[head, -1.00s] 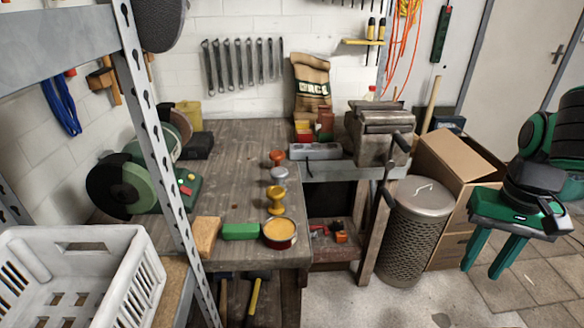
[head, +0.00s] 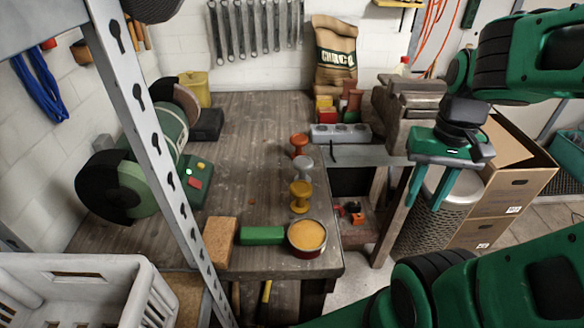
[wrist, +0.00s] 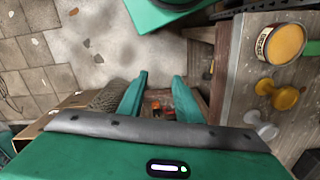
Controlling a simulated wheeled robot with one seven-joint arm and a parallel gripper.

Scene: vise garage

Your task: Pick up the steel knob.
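The steel knob (head: 303,165) is a small grey spool-shaped piece standing on the wooden workbench (head: 240,190) near its right edge. It stands between an orange-red knob (head: 299,143) behind and a yellow knob (head: 300,196) in front. In the wrist view the steel knob (wrist: 262,125) shows at lower right, partly cut off by my gripper body. My gripper (head: 424,205) is right of the bench edge, pointing down, with its fingers apart and nothing between them. In the wrist view my gripper (wrist: 160,80) also shows open, with the lower shelf beyond it.
A tin of orange-yellow contents (head: 307,236), a green block (head: 262,235) and a brown block (head: 220,242) line the bench front. A grey socketed block (head: 340,133) and a vise (head: 408,100) are behind. A mesh bin (head: 430,225) and cardboard box (head: 515,175) stand right.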

